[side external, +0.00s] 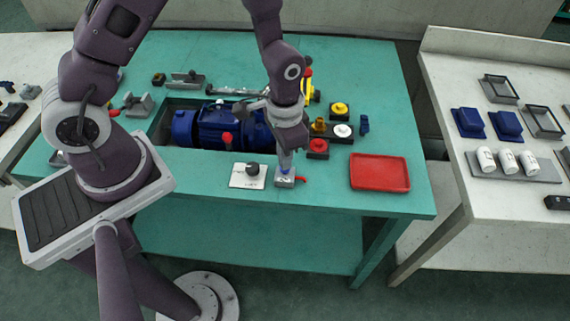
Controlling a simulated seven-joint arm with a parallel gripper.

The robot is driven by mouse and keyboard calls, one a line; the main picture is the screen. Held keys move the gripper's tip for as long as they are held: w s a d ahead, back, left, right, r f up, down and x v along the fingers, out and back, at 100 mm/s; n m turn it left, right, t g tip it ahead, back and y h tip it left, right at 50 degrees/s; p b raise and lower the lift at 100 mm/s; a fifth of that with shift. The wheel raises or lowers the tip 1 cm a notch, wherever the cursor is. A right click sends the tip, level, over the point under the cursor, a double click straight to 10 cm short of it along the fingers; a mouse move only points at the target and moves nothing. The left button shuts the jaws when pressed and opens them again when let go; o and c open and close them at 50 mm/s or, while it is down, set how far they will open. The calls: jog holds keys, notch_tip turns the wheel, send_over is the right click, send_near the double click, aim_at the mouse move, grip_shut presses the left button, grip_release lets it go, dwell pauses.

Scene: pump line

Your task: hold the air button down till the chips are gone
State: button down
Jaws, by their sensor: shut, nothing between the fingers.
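My gripper (286,165) points down, shut, over a small grey block (284,182) near the front edge of the green bench. A bit of blue shows at its tip, on top of the block; I cannot tell if the tip touches or presses it. A red lever (301,179) sticks out to the block's right. Which control is the air button is not marked clearly. A yellow button (340,108), a white button (342,130) and a red button (318,146) sit on dark bases behind and to the right. Chips are too small to make out.
A white plate with a black knob (252,169) is just left of the block. A blue motor (205,128) lies in a recess behind. A red tray (379,172) is at the right; the green bench (400,203) is bare around it.

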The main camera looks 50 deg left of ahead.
jog(key=shift+r, duration=2.7)
jog(key=s+a+r+n+t, duration=0.1)
jog(key=s+a+r+t, duration=0.1)
jog(key=r, duration=0.6)
jog(key=s+a+r+n+t, duration=0.1)
jog(key=s+r, duration=0.1)
jog(key=r, duration=0.6)
jog(key=s+a+r+n+t, duration=0.1)
jog(key=s+a+r+t, duration=0.1)
jog(key=s+r, duration=0.4)
jog(key=s, duration=0.5)
jog(key=shift+r+t, duration=0.3)
jog(key=shift+r, duration=0.05)
